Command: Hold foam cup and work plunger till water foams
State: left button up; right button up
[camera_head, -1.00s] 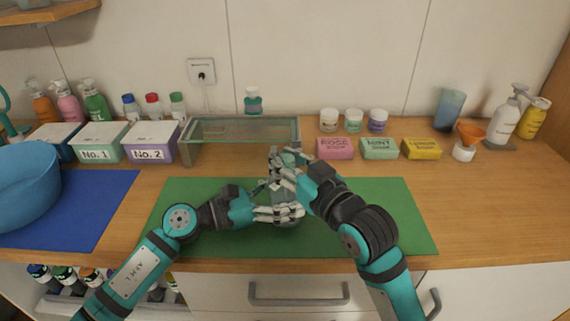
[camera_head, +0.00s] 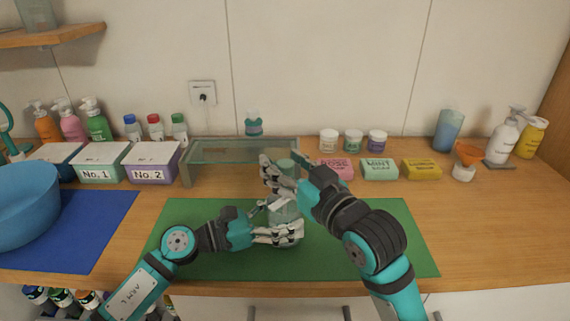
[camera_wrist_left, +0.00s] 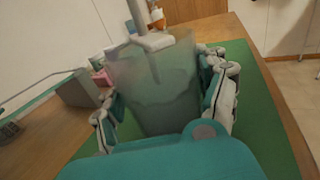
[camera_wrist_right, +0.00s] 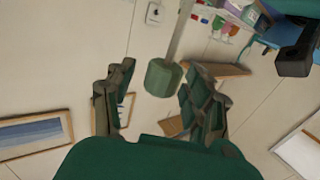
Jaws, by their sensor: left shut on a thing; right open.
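The foam cup (camera_head: 284,208) is a translucent grey-green cup over the green mat. It fills the middle of the left wrist view (camera_wrist_left: 155,85), with a pale rod and crosspiece at its top. My left gripper (camera_head: 285,234) is shut around the cup's lower part, with fingers on both sides. The plunger's green knob (camera_head: 286,166) stands above the cup; it also shows in the right wrist view (camera_wrist_right: 163,78) at the end of a rod. My right gripper (camera_head: 277,178) is open, with the knob between its fingers and gaps on both sides. The water is not clearly visible.
The green mat (camera_head: 390,240) is clear to the right. A glass shelf stand (camera_head: 225,150) is behind the grippers. Soap bars (camera_head: 379,169) and small jars (camera_head: 353,141) stand at the back right. Labelled boxes (camera_head: 150,163) and a blue basin (camera_head: 22,205) are at left.

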aim_at(291, 170)
jog(key=shift+s+d, duration=0.1)
jog(key=v, duration=0.7)
jog(key=shift+s, duration=0.1)
